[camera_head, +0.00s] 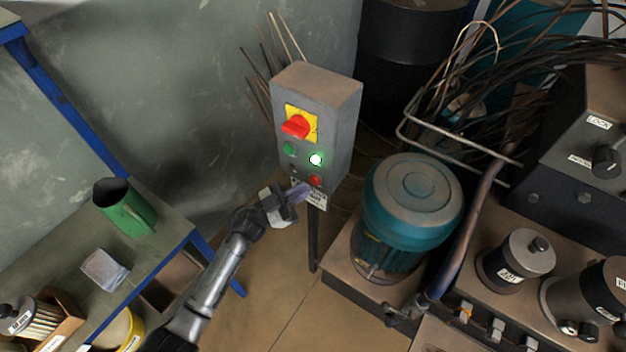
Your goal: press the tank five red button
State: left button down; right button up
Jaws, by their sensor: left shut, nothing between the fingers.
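A grey control box (320,97) stands on a thin post in the middle of the view. Its front has a red rotary switch on a yellow plate (300,122), a dark green button (289,149) and a lit green light (316,159). A small red button (314,181) sits low on the right of the front. A white label (317,199) below it is partly hidden. My left gripper (303,190) is shut and empty, its fingertips just below and left of the red button. I cannot tell whether they touch the box. My right gripper is not in view.
A teal motor (412,205) stands close to the right of the box. Cables (540,60) and labelled machine parts (520,255) fill the right side. Bare floor lies below the box.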

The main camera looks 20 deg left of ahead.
pick_arm(q)
jog(key=shift+w, duration=0.15)
jog(key=shift+w+d, duration=0.1)
jog(key=shift+w, duration=0.2)
jog(key=shift+w, duration=0.25)
dwell(0.6)
jog(key=shift+w+d, duration=0.15)
jog(key=shift+w, duration=0.05)
jog(key=shift+s, duration=0.1)
dwell(0.6)
jog(key=shift+s+a+p, duration=0.25)
jog(key=shift+s+p, duration=0.45)
jog(key=shift+s, duration=0.05)
